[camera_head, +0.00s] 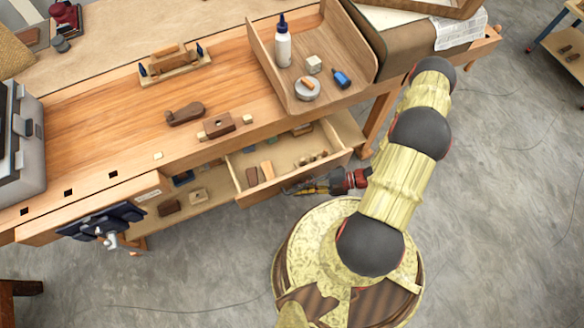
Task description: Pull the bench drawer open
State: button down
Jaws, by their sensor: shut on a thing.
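The bench drawer (250,183) is pulled out from under the front of the wooden workbench (90,130), with its inside showing. Small wooden blocks and tools lie in it. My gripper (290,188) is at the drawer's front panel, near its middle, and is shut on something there. The handle itself is hidden or too small to make out, so I take it as the thing held. My arm reaches in from the right.
A wooden tray (277,86) on the bench holds a glue bottle (283,48) and small items. A vise (105,226) sticks out at the bench's front left. A lower shelf (160,222) holds blocks. The concrete floor in front of the drawer is clear left of my base.

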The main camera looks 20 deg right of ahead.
jog(key=s, duration=0.7)
jog(key=shift+s, duration=0.4)
jog(key=shift+d, duration=0.1)
jog(key=c, duration=2.2)
grip_release()
jog(key=v, duration=1.2)
